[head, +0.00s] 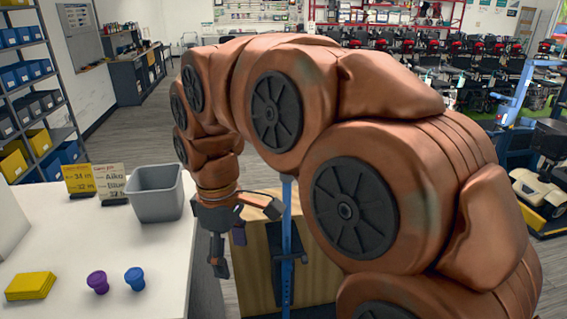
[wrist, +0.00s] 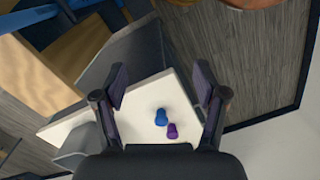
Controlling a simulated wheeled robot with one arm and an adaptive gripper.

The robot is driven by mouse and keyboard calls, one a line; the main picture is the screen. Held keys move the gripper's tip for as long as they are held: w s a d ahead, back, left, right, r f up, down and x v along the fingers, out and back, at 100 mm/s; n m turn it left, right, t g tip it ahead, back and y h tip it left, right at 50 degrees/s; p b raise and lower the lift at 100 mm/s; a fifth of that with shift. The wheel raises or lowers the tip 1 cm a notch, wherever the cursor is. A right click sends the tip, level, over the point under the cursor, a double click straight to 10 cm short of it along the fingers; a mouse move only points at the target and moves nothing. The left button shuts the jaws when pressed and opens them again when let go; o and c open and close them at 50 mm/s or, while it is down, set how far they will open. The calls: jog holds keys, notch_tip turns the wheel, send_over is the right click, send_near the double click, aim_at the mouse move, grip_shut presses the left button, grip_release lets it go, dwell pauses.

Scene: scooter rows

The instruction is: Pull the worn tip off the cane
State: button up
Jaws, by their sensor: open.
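A blue upright shaft (head: 287,240), which looks like the cane, stands in front of a wooden panel (head: 255,265) with a dark clamp-like piece on it. My arm hides the shaft's upper end, and I cannot make out the worn tip. My gripper (head: 238,230) is open and empty, left of the shaft and apart from it, beside the white table's right edge. In the wrist view its two fingers (wrist: 160,84) are spread wide with nothing between them. A purple tip-like piece (head: 97,282) and a blue one (head: 135,278) stand on the table; both show in the wrist view.
Shelves with blue and yellow bins (head: 30,90) stand at the left. Scooters (head: 480,75) fill the back right. Floor is clear behind the table.

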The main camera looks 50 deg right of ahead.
jog(key=w+d+r+n+p, duration=0.1)
jog(key=d+r, duration=0.4)
jog(key=d, duration=0.2)
jog(key=w+d+r+n+p, duration=0.2)
jog(key=d+r, duration=0.3)
jog(key=d, duration=0.1)
jog(key=w+d+r+n+p, duration=0.1)
jog(key=w+d+r, duration=0.1)
jog(key=d+r, duration=0.3)
jog(key=shift+d+n+t, duration=0.4)
jog(key=shift+d, duration=0.9)
jog(key=shift+f, duration=0.2)
jog(key=shift+f+b, duration=2.3)
jog(key=shift+f, duration=2)
jog(key=shift+a, duration=0.1)
jog(key=shift+c, duration=0.4)
grip_shut()
